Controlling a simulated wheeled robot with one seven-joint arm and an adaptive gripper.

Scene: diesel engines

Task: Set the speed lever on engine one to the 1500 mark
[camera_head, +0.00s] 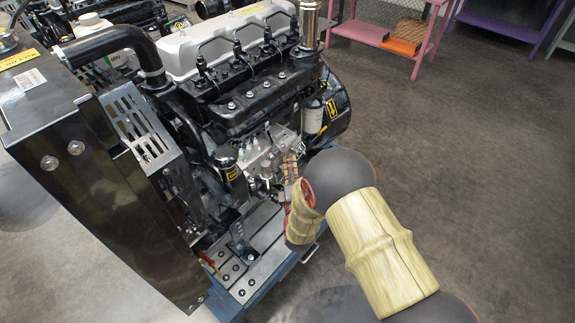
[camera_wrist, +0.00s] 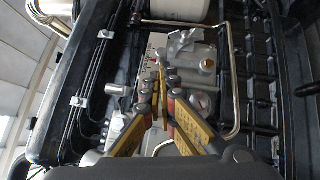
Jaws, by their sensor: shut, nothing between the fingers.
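The engine (camera_head: 240,80), black with a silver-grey top cover, stands on a blue-edged base at the left of the head view. My gripper (camera_head: 290,165) is at its near right side, by a silver pump-like housing (camera_head: 260,148). In the wrist view my gripper (camera_wrist: 161,72) has its yellow and black fingers drawn together at the tips, with nothing between them. The tips point at a silver bracket-like part (camera_wrist: 188,42) and a pale strip behind them. I cannot tell which part is the speed lever, and I cannot read a 1500 mark.
A thin metal pipe (camera_wrist: 235,80) curves close to the fingers' right in the wrist view. A pink shelf (camera_head: 365,32) is at the back right. The grey floor (camera_head: 480,140) at right is clear.

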